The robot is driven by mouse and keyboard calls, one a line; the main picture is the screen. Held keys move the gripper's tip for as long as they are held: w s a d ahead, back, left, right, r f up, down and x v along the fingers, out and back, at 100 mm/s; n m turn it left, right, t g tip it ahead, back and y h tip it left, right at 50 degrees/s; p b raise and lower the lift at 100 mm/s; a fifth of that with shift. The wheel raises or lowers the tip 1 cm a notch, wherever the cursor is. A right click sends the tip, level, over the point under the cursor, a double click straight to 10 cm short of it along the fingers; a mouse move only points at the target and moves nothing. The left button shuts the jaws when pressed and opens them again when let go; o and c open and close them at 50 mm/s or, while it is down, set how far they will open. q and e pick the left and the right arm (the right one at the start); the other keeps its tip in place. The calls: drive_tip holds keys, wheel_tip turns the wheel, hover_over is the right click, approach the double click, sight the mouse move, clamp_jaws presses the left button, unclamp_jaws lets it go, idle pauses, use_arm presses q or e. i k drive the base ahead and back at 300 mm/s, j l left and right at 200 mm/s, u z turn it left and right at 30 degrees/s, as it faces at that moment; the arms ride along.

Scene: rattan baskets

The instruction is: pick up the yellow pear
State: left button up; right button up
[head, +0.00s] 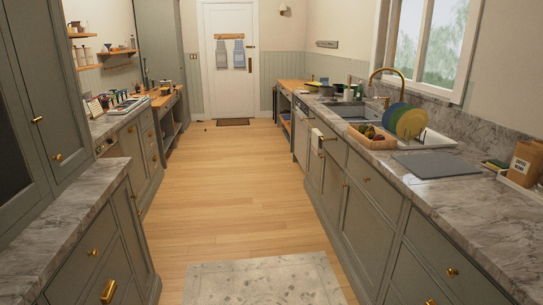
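A low tan box (378,146) stands on the right counter, in front of the sink. It holds several small dark and yellow-green fruits (370,133). They are too small and crowded for me to tell which one is the yellow pear. Neither of my grippers is in the head view.
Right of the box stand several colored plates (407,122) in a white rack. A grey board (431,164) lies nearer on the counter, and a brown bag (524,165) stands at the right edge. The wooden floor (235,195) between the counters is clear, with a pale rug (265,282) in front.

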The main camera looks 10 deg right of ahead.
sight(370, 133)
drive_tip(key=i+z, duration=0.1)
drive_tip(key=i, duration=0.75)
drive_tip(key=i+j+z, duration=0.1)
drive_tip(key=i, duration=0.75)
drive_tip(key=i+z, duration=0.45)
drive_tip(key=i+j+z, duration=0.15)
drive_tip(key=i+z, duration=0.25)
drive_tip(key=i+j+z, duration=0.3)
drive_tip(key=i+z, duration=0.15)
drive_tip(key=i+j+z, duration=0.15)
drive_tip(key=j, duration=0.2)
drive_tip(key=i+j+z, duration=0.15)
drive_tip(key=j, duration=0.2)
drive_tip(key=i+j+z, duration=0.15)
drive_tip(key=j, duration=0.2)
drive_tip(key=i+j+z, duration=0.15)
drive_tip(key=j, duration=0.25)
